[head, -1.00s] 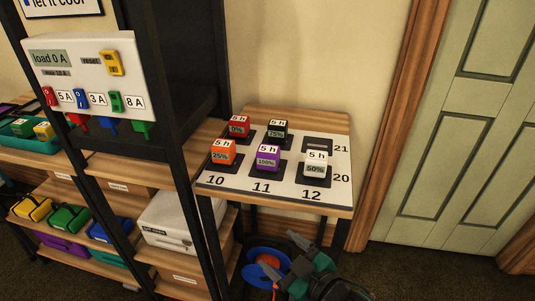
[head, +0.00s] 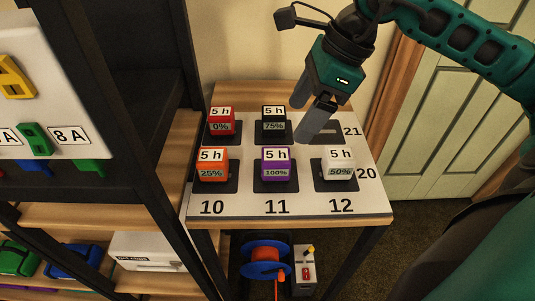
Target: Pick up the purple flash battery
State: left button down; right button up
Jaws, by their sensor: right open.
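The purple flash battery (head: 276,171) sits in the front middle slot above the number 11, labelled "5 h" and "100%". My right gripper (head: 306,118) is open and empty. It hangs over the back right part of the board, above and to the right of the purple battery and apart from it. My left gripper is not in view.
On the numbered board (head: 240,204) stand a red battery (head: 221,127), a black one (head: 273,124), an orange one (head: 212,171) and a white one (head: 339,168). The back right slot looks empty. A dark shelf post (head: 102,150) stands left. A cable reel (head: 265,262) is below.

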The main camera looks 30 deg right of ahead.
aim_at(279, 154)
jog(key=x, duration=0.6)
jog(key=shift+s, duration=0.2)
jog(key=x, duration=0.6)
jog(key=shift+f, duration=0.3)
jog(key=c, duration=1.3)
jog(key=shift+r, duration=0.1)
